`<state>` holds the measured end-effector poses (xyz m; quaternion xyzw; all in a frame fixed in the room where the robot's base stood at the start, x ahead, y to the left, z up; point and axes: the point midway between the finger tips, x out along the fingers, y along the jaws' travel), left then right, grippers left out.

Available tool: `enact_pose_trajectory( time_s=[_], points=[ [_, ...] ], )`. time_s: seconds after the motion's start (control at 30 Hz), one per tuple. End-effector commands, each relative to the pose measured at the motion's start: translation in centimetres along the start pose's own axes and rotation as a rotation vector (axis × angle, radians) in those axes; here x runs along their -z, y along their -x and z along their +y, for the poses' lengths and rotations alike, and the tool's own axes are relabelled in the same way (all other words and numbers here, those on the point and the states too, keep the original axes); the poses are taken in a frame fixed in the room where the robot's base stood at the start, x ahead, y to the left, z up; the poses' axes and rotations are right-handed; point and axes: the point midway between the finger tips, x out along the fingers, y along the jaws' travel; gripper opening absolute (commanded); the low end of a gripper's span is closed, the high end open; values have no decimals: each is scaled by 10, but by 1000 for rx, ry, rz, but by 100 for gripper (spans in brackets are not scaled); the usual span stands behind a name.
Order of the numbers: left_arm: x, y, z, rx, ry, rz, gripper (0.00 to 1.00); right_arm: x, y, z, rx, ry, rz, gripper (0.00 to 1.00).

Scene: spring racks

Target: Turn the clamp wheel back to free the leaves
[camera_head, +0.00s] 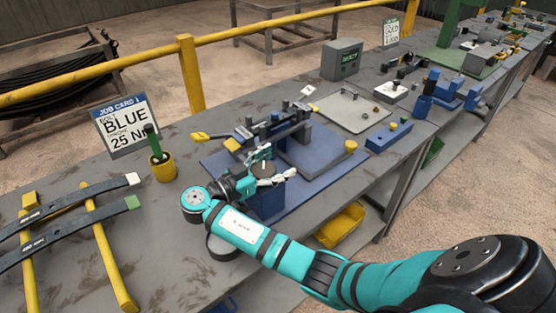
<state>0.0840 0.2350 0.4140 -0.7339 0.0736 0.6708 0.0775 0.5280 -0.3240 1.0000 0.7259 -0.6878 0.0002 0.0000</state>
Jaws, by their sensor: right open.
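My right gripper (268,168) is open, with its fingers spread over the front of a blue clamp fixture. The fixture's blue block (267,203) stands below the fingers on a blue mat (313,188). A dark round part (263,169) shows between the fingers and may be the clamp wheel; most of it is hidden, and I cannot tell whether the fingers touch it. Behind the gripper, dark bars (275,129) that may be the clamped leaves lie across the fixture, with a yellow-ended lever (199,136) at their left. My left gripper is not in view.
Two loose dark leaves (72,215) rest on yellow bars at the left. A job card reading BLUE (126,124) and a yellow cup (162,167) stand near them. A grey tray (350,110) and a blue block (388,137) lie to the right. A yellow bin (341,225) sits below the bench edge.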

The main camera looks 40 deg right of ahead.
Motion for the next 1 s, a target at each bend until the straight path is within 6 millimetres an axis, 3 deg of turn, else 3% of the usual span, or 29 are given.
enact_pose_trajectory(
  time_s=[0.07, 0.4, 0.5, 0.73, 1.0],
  points=[
    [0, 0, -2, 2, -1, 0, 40, 0, 0, 0, 0, 0, 0, 76],
    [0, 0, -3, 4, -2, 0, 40, 0, 0, 0, -1, 0, -1, 32],
    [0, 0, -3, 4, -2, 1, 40, 0, 0, 0, 0, 0, -1, 23],
    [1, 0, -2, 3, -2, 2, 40, 0, 0, 0, 0, 1, -2, 10],
    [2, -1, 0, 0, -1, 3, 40, -1, 1, 0, 7, 1, -4, 10]
  ],
)
